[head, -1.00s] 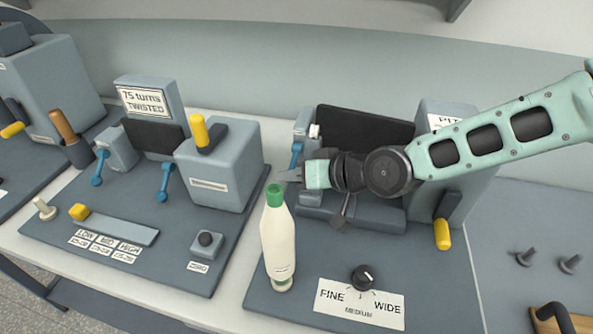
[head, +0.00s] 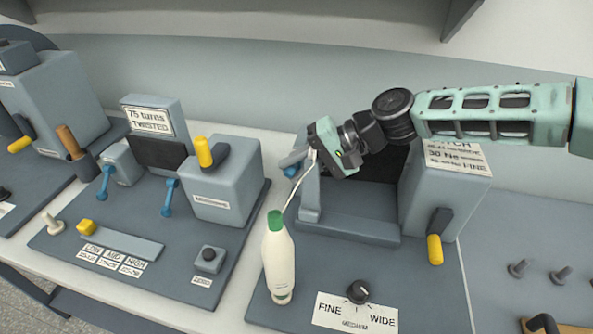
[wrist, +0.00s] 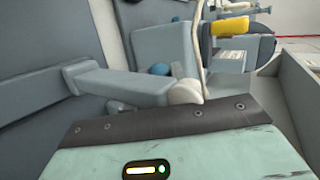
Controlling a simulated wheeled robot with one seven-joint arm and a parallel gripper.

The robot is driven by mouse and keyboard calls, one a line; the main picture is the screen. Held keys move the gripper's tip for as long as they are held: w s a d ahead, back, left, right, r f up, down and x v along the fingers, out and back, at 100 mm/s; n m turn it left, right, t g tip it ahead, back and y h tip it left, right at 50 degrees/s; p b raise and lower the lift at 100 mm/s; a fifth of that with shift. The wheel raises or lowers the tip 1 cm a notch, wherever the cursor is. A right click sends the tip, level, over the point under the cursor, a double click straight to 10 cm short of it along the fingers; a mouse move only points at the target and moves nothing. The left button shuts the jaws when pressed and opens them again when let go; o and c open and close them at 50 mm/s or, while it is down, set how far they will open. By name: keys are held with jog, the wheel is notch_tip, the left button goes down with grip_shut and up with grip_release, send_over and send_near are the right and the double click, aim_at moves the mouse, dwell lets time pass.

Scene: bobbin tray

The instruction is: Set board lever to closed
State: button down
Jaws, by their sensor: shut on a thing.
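A grey lever (head: 290,158) with a white tip stands at the left post of the right-hand machine. I take it for the board lever. In the wrist view its grey bar (wrist: 110,82) runs from the left to the white tip (wrist: 185,93), right at my gripper's front. My gripper (head: 311,158) is shut at that white tip; its fingers are mostly hidden. A thin pale strand (head: 296,192) runs from there toward the bottle. The black board (head: 383,165) is partly covered by my arm.
A white bottle with a green cap (head: 278,258) stands close in front. A blue knob (head: 290,171) is just beside the lever. A yellow-handled lever (head: 204,152) tops the block to the left. Another yellow handle (head: 434,250) is on the right; a dial (head: 358,291) is in front.

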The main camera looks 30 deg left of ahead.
jog(key=shift+w+a+r+m+g, duration=0.15)
jog(key=shift+w+r+m+g, duration=0.25)
jog(key=shift+m+g, duration=0.15)
jog(key=c, duration=1.1)
grip_release()
jog(key=shift+w, duration=0.1)
jog(key=shift+c, duration=0.2)
jog(key=b+v, duration=0.4)
jog(key=v, duration=1.3)
jog(key=shift+w+r, duration=0.15)
jog(key=shift+w, duration=0.05)
